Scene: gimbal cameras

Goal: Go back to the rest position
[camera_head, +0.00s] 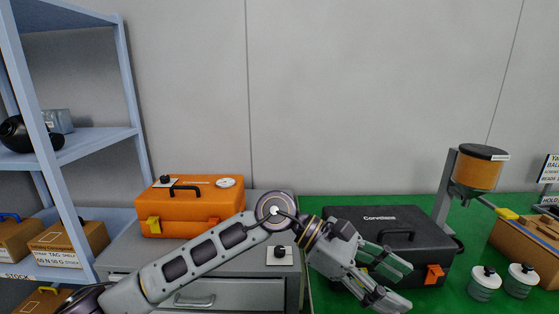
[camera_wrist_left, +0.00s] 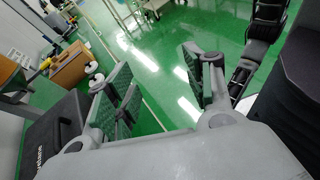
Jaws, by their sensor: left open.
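My left arm comes in from the lower left in the head view and reaches across to the middle right. Its left gripper (camera_head: 388,282) is open and empty, in front of the black toolbox (camera_head: 345,225) and hiding part of it. In the left wrist view the two green-padded fingers of my left gripper (camera_wrist_left: 165,85) stand apart with only floor visible between them. My right gripper is not seen in either view.
An orange case (camera_head: 195,212) sits on a grey cabinet (camera_head: 240,293) behind my arm. Blue shelves (camera_head: 130,95) stand at the left.

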